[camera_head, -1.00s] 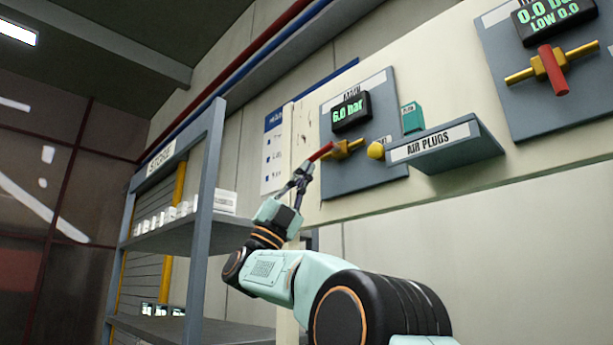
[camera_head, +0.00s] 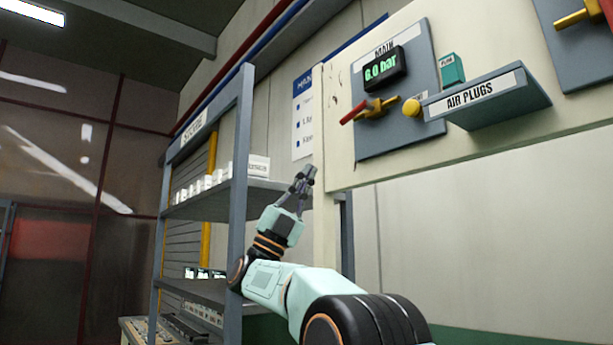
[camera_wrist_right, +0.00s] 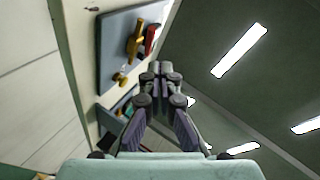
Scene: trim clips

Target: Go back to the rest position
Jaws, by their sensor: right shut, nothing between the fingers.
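My right gripper (camera_head: 306,177) is shut and empty. In the head view it points up in front of the wall, left of and below the main air panel (camera_head: 398,139), apart from it. The red valve handle (camera_head: 353,115) on its brass body (camera_head: 379,109) points down-left, and the display (camera_head: 384,69) above reads 6.0 bar. In the right wrist view, the gripper fingers (camera_wrist_right: 160,72) meet at the tips, with the brass valve (camera_wrist_right: 135,42) and red handle (camera_wrist_right: 151,38) to their upper left. My left gripper is not in view.
A storage shelf (camera_head: 243,140) with small white boxes (camera_head: 205,184) stands left of my right arm. The AIR PLUGS ledge (camera_head: 490,95) sticks out at the right, with a teal block (camera_head: 453,68) behind it. A second panel (camera_head: 572,60) is partly visible at the far right.

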